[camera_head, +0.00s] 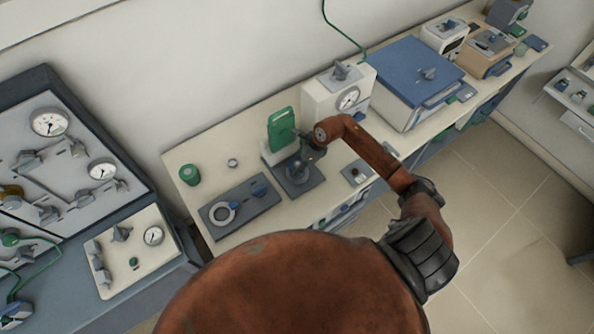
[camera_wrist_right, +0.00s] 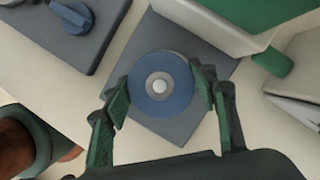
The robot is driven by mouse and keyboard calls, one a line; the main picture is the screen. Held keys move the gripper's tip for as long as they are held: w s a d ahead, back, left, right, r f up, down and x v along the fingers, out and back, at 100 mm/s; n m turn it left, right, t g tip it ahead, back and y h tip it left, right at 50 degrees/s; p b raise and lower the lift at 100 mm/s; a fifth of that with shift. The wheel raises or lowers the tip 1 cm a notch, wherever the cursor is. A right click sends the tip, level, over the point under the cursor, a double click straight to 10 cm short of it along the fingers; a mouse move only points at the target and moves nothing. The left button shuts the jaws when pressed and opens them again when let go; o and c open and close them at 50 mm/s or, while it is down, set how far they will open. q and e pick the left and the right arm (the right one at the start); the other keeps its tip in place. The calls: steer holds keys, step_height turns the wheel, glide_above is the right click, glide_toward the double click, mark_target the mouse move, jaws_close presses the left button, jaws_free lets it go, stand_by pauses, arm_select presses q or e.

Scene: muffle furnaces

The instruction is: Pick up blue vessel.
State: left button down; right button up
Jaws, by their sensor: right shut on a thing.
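The blue vessel (camera_wrist_right: 178,102) is round, seen from above in the right wrist view, with a grey ring and a pale knob at its centre. My right gripper (camera_wrist_right: 161,88) has its green-padded fingers on either side of it, shut on it. The vessel is over a dark grey plate (camera_wrist_right: 205,122) in front of a white and green device. In the head view my right gripper (camera_head: 302,163) reaches down at this device (camera_head: 281,130) and mostly hides the vessel. Whether the vessel touches the plate is unclear. My left gripper is not in view.
A dark panel (camera_head: 212,219) with a ring and blue knob lies left of the plate. A green cup (camera_head: 189,174) stands behind it. A white gauge box (camera_head: 325,95) and a blue-lidded box (camera_head: 405,72) stand to the right along the bench.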

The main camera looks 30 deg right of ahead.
jaws_close()
steer(key=shift+w, duration=0.1)
steer(key=shift+r, duration=0.15)
